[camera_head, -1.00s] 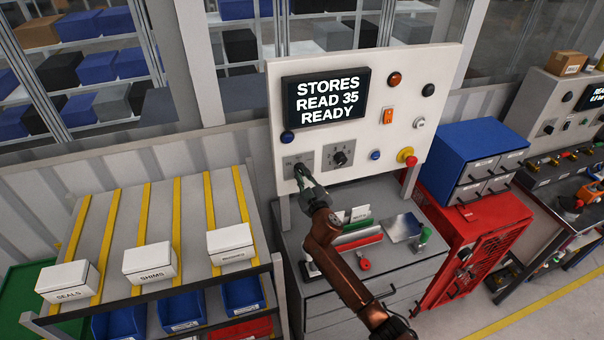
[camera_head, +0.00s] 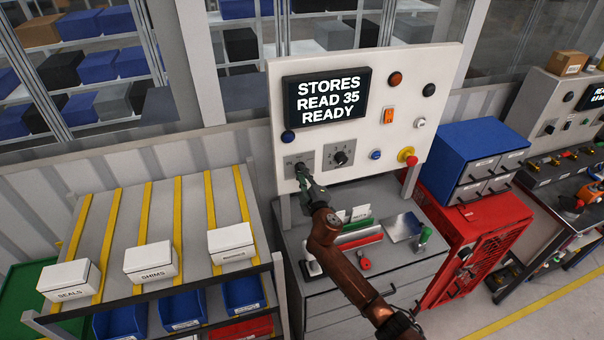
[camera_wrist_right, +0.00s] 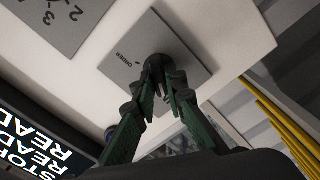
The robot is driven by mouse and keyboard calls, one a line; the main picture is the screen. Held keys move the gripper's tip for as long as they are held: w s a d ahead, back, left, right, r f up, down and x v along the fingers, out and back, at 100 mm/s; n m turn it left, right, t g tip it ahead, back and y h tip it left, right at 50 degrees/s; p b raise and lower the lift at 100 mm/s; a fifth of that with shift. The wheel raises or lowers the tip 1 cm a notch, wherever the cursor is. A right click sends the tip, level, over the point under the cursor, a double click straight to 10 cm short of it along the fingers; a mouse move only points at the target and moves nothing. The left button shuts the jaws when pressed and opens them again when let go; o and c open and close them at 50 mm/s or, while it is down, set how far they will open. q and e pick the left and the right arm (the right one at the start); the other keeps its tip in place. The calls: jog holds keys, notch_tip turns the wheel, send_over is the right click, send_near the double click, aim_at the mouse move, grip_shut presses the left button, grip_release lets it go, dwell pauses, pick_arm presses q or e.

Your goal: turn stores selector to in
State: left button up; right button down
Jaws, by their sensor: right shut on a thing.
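The control panel (camera_head: 440,80) stands upright, with a display (camera_head: 326,103) reading "STORES READ 35 READY". At its lower left is a grey plate (camera_head: 290,163) with a dark selector knob, mostly hidden by my right gripper (camera_head: 301,172). In the right wrist view, the grey plate (camera_wrist_right: 178,82) carries the round dark knob (camera_wrist_right: 160,66) with small lettering beside it. My right gripper (camera_wrist_right: 164,84) has its fingertips closed on this knob. A second plate with a dark knob (camera_head: 340,158) sits just to the right, with numbers around it. My left gripper is not in view.
An orange switch (camera_head: 388,115), a blue button (camera_head: 375,155) and a red emergency button (camera_head: 408,156) sit on the panel. Below is a grey bench (camera_head: 340,270) with small items.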

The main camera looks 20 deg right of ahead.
jog(key=c, duration=2)
grip_release()
jog(key=shift+o, duration=0.2)
jog(key=s, duration=1.2)
jog(key=shift+d, duration=0.2)
